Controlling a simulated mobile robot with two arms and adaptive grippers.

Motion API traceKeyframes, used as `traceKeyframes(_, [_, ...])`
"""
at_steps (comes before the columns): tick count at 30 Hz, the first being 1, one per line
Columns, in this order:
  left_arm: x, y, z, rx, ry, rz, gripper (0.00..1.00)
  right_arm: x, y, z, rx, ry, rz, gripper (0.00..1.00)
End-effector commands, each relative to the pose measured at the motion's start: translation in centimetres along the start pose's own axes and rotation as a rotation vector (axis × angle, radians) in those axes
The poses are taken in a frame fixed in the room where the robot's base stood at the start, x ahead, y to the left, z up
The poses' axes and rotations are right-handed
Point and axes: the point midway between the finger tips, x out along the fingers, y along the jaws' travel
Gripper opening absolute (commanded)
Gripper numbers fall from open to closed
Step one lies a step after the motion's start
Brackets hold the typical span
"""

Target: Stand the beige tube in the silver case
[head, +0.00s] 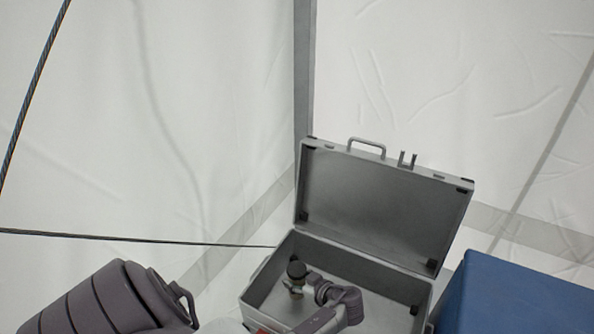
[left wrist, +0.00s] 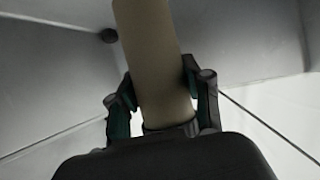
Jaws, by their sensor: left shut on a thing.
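The silver case (head: 385,212) stands open at the middle right of the head view, its lid raised at the back. My left gripper (head: 305,284) is low over the case's interior, towards its left side. In the left wrist view its fingers (left wrist: 158,88) are shut on the beige tube (left wrist: 152,50), one on each side. A small beige part with a dark top, likely the tube (head: 296,283), shows in the head view. The tube's far end is out of the wrist view, so I cannot tell whether it touches the case floor. My right gripper is not in view.
A blue box (head: 520,295) stands close to the right of the case. White tent walls (head: 220,110) and a grey pole (head: 304,70) rise behind. A thin cord (head: 130,238) runs across the left towards the case.

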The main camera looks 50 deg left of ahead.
Motion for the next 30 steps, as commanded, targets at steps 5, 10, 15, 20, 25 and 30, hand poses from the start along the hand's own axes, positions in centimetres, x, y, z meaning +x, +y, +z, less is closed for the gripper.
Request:
traceKeyframes(5, [1.0,-0.2,1.4,0.003,0.001,0.000,0.10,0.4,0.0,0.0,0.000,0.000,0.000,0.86])
traceKeyframes(10, [2.0,-0.1,3.3,0.002,0.002,0.000,0.10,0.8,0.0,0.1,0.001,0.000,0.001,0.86])
traceKeyframes(15, [2.1,-0.1,3.5,-0.001,0.001,0.002,0.10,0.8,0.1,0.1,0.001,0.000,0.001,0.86])
traceKeyframes(20, [2.2,-0.1,3.6,-0.001,0.001,0.002,0.10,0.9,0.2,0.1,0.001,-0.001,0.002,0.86])
traceKeyframes(25, [2.2,-0.2,3.8,0.000,0.000,0.001,0.59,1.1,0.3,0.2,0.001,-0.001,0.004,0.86])
traceKeyframes(30, [2.2,-0.2,3.8,0.001,0.000,0.001,0.74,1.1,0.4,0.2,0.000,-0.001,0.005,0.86])
